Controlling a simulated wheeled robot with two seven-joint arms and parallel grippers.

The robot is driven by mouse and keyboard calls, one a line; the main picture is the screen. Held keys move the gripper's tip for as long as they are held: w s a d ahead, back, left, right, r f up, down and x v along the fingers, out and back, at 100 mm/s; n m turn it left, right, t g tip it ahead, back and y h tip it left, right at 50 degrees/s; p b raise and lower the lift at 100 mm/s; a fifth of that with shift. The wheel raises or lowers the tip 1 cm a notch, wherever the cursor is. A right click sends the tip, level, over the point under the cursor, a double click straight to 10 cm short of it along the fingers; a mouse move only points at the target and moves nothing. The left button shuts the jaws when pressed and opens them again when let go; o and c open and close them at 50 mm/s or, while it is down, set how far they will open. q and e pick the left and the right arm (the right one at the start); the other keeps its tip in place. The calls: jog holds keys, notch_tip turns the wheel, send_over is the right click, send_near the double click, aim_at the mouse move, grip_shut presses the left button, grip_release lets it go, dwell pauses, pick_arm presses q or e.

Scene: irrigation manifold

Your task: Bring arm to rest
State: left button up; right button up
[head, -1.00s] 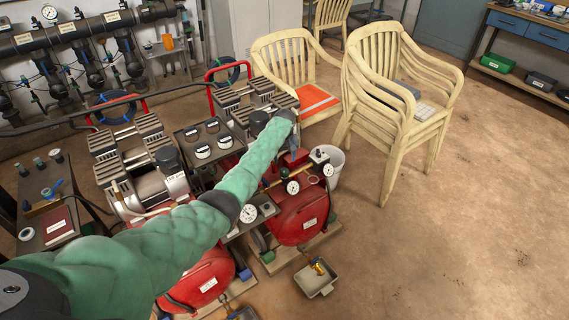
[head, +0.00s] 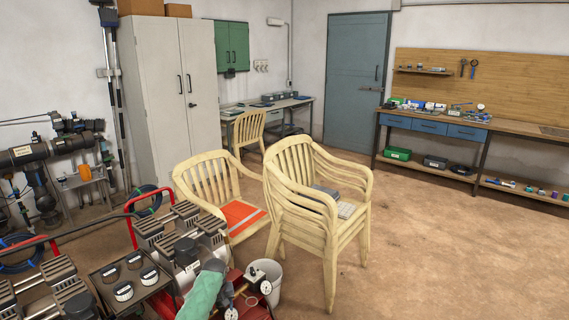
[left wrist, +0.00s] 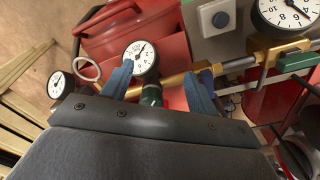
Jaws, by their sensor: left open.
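My left arm, in a green padded sleeve, comes up from the bottom edge of the head view over the compressor. My left gripper (left wrist: 160,75) shows best in the left wrist view, with its two blue fingers spread apart. A white dial gauge (left wrist: 140,57) on a dark green stem and a brass pipe (left wrist: 178,82) show between the fingers. I cannot tell whether the fingers touch them. No object is gripped. The red compressor body (left wrist: 135,30) lies behind. My right gripper is in neither view.
Another gauge (left wrist: 60,85) and a larger gauge (left wrist: 286,12) flank the gripper. A white bucket (head: 267,278), stacked cream chairs (head: 318,215) and a chair with an orange item (head: 240,214) stand close by. The floor (head: 440,250) at the right is clear.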

pick_arm(q)
jog(key=s+d+f+m+t, duration=0.1)
jog(key=s+d+m, duration=0.1)
jog(key=s, duration=1.2)
jog(key=s+d+f+m+t, duration=0.1)
jog(key=s+d+f, duration=0.1)
jog(key=s, duration=1.2)
jog(key=s+r+m, duration=0.1)
jog(key=s+r, duration=0.4)
jog(key=s, duration=0.4)
jog(key=s+r+m+t, duration=0.1)
jog(key=s+r, duration=0.4)
jog(key=s, duration=0.4)
jog(key=s+r+m, duration=0.1)
jog(key=s+r, duration=0.4)
jog(key=s, duration=0.5)
jog(key=d+f+g, duration=0.1)
jog(key=d+f, duration=0.1)
jog(key=f, duration=0.8)
jog(key=s+d+f+g+h, duration=0.1)
jog(key=d+f, duration=0.2)
jog(key=f, duration=0.7)
jog(key=shift+d+f, duration=0.2)
jog(key=shift+s, duration=0.1)
